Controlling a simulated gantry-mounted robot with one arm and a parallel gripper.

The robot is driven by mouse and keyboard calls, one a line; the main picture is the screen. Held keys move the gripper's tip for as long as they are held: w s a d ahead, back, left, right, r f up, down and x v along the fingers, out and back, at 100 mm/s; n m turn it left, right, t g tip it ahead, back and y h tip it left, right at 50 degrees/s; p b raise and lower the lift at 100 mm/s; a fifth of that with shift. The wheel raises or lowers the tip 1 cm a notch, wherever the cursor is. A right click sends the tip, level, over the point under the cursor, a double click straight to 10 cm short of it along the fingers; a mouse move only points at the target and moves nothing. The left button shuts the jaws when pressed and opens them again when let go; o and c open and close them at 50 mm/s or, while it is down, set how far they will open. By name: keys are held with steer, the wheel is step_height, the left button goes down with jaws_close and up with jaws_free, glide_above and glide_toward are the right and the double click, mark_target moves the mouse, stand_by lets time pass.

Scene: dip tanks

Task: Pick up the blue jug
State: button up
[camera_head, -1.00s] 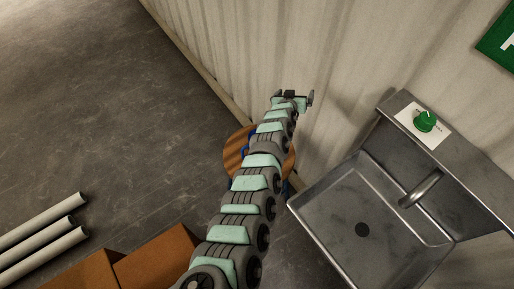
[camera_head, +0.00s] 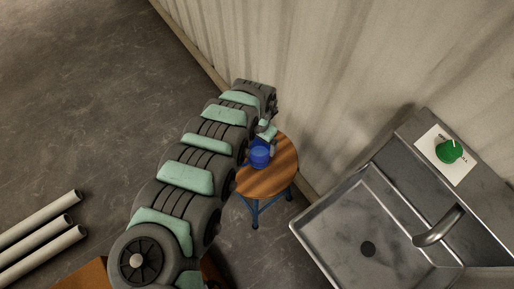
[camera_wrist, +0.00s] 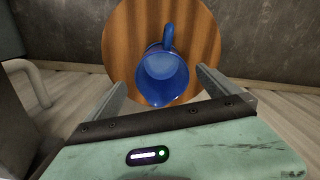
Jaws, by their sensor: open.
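The blue jug (camera_head: 260,155) stands on a round wooden stool (camera_head: 281,166) in the head view. The wrist view shows the jug (camera_wrist: 163,75) from above, its mouth open and its handle at the far side. My gripper (camera_wrist: 160,83) is open in the wrist view, with one finger to the left of the jug and one to the right. I cannot tell how far above the jug the fingers are. In the head view my gripper (camera_head: 268,138) is just behind the jug, partly hidden by my arm.
A corrugated wall (camera_head: 330,75) runs behind. Several pale pipes (camera_head: 40,222) lie at left. A brown box (camera_head: 82,277) is at the bottom.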

steer(key=shift+s+a+f+b, duration=0.1)
steer(key=shift+f+b, duration=0.4)
steer(key=shift+f, duration=1.6)
steer(key=shift+a+f+b, duration=0.1)
steer(key=shift+f+b, duration=0.35)
steer(key=shift+f, duration=1.6)
steer(key=shift+r, duration=0.1)
steer(key=c, duration=1.8)
steer(key=shift+o, duration=0.2)
